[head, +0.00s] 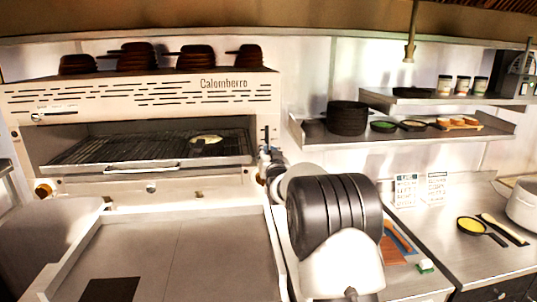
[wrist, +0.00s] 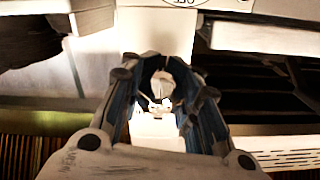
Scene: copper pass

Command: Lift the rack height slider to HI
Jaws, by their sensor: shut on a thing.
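The rack height slider's dark slot (head: 266,134) is on the right end of the cream grill (head: 140,97) marked Calomberro. My gripper (head: 264,156) is at this right end, low on the slot, with my arm in front of it. In the wrist view, my gripper (wrist: 162,82) is shut on a pale rounded knob, the slider knob (wrist: 161,86), between its two fingertips. A white panel lies behind the knob. The HI mark cannot be read. The grill's wire rack (head: 150,146) holds a small yellowish item in a dark dish (head: 206,140).
Dark stacked pans (head: 137,56) stand on top of the grill. A shelf (head: 405,134) on the right holds black plates and small dishes. The steel counter (head: 430,215) holds a pan, a pot and utensils. A flat grey worktop (head: 175,245) lies below the grill.

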